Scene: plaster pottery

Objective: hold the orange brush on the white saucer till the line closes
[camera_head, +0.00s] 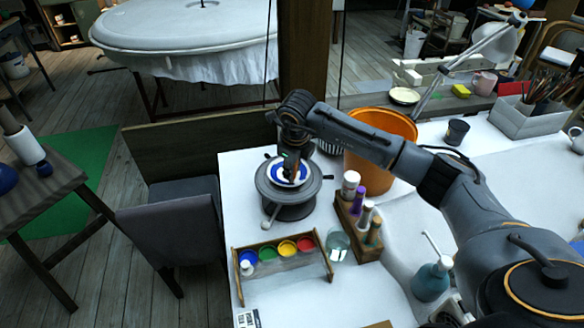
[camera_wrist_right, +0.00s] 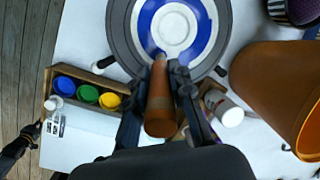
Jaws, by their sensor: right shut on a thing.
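The white saucer (camera_head: 301,177) sits on the grey turntable (camera_head: 283,197), and it also shows at the top of the right wrist view (camera_wrist_right: 176,28). It bears a broad blue band around a white centre; the top is cut off in the wrist view, so I cannot tell whether the band is closed. In the wrist view my right gripper (camera_wrist_right: 160,98) is shut on the orange brush (camera_wrist_right: 160,100), whose pale tip is over the band's lower part and appears to touch the saucer.
A paint tray (camera_head: 286,275) with several colour pots stands nearer. A water glass (camera_head: 338,246) and a wooden bottle rack (camera_head: 352,215) are right of it. An orange bucket (camera_head: 385,150) stands close behind my right arm.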

